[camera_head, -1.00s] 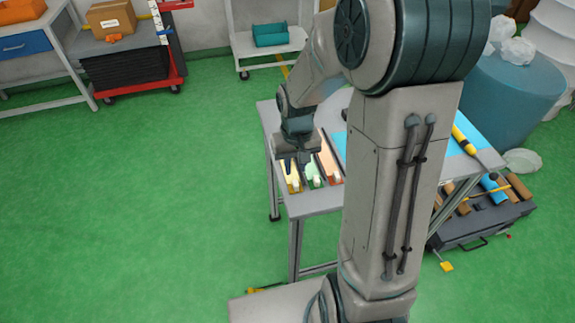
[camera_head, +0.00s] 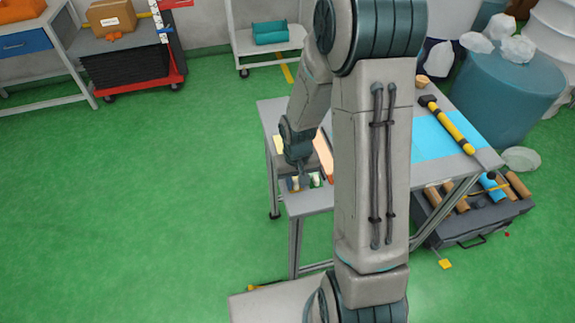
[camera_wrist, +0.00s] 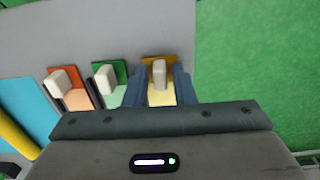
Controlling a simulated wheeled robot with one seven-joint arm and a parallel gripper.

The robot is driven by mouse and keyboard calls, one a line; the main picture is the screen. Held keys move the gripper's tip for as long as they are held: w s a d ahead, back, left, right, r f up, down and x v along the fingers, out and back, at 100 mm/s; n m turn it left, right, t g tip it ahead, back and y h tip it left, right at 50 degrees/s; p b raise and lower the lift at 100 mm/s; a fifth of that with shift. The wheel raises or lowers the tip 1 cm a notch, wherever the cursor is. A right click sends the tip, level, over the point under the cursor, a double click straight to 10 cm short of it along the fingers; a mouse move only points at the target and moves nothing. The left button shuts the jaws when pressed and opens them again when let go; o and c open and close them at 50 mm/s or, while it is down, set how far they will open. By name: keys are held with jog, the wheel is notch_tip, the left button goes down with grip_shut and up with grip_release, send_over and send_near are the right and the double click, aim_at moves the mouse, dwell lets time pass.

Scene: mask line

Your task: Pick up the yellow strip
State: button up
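The yellow strip (camera_wrist: 162,99) lies on the grey table at the right of a row of strips in the wrist view. A pale block (camera_wrist: 159,73) stands on its darker end. My gripper (camera_wrist: 160,77) is open, with one finger on each side of this block and a visible gap to it on both sides. In the head view my gripper (camera_head: 299,181) is low over the near-left part of the table. It hides part of the strips there; a bit of the yellow strip (camera_head: 280,146) shows beside the wrist.
A green strip (camera_wrist: 110,92) and an orange strip (camera_wrist: 75,98), each with a pale block, lie left of the yellow one. A blue mat (camera_head: 431,137) and a yellow-black hammer (camera_head: 452,130) lie further right on the table. Green floor is clear at left.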

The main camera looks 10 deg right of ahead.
grip_shut()
jog(key=shift+r, duration=0.15)
